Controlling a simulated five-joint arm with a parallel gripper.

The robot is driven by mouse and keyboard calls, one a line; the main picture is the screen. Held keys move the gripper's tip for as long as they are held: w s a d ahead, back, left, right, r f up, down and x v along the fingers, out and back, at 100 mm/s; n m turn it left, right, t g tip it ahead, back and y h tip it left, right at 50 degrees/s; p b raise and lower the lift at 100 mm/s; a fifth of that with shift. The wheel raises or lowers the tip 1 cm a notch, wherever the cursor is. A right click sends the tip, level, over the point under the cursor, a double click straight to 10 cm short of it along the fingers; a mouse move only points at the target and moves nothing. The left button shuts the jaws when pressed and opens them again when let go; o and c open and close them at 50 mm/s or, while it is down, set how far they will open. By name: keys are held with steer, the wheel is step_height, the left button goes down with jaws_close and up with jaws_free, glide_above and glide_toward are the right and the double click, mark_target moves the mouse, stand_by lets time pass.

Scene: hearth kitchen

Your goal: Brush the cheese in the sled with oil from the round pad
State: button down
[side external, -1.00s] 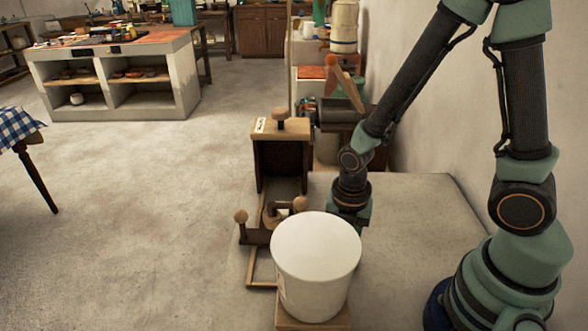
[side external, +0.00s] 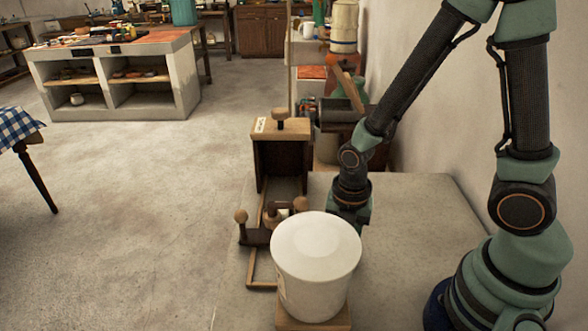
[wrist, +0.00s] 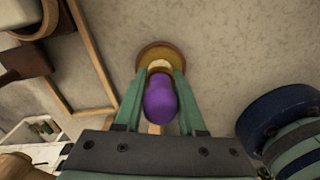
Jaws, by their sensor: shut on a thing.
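In the wrist view my gripper (wrist: 160,82) is shut on a purple handle (wrist: 160,105), which I take to be the brush. Its pale head sits over the round pad (wrist: 147,52), a brown-rimmed disc with a yellowish middle. I cannot tell whether they touch. In the side view the white tub hides my fingers, the handle and the pad. The dark sled (side external: 255,236), with round wooden knobs, stands just left of my gripper. A small brownish thing shows on it, but I cannot make out the cheese clearly.
The white lidded tub (side external: 315,262) stands in front on a wooden block. A dark upright housing (side external: 282,165) with a wooden top rises behind the sled, and a wooden rail frame (side external: 262,285) runs below it. The slab (side external: 425,235) to the right is bare.

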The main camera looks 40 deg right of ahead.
steer(key=shift+r, duration=3.25)
